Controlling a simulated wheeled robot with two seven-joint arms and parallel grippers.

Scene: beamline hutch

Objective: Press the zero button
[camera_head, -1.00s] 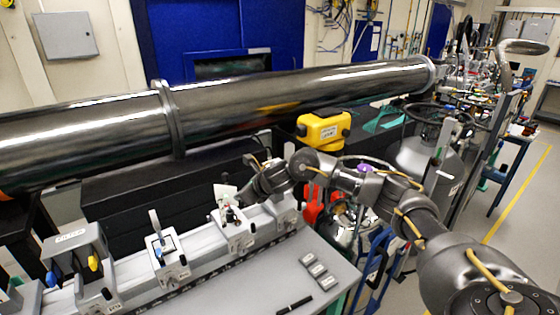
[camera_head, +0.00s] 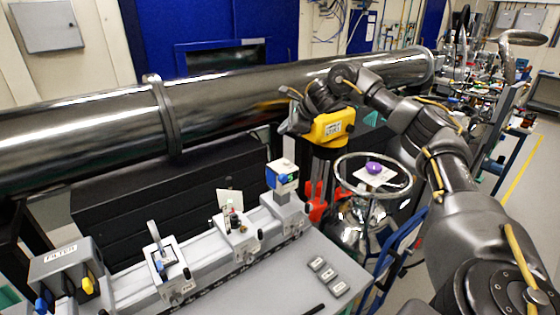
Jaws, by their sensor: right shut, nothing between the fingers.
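No button marked zero can be made out. My right gripper (camera_head: 288,120) is shut and empty. In the picture it is above the display box, in front of the long dark pipe and just left of the yellow device (camera_head: 333,126). My left gripper is out of view.
The long dark pipe (camera_head: 90,129) runs across behind the rail. Several small mounts stand on the rail, including a filter unit (camera_head: 66,270) at left. A round handwheel (camera_head: 408,186) and a purple object (camera_head: 374,167) are at right. The table front (camera_head: 265,297) is mostly clear.

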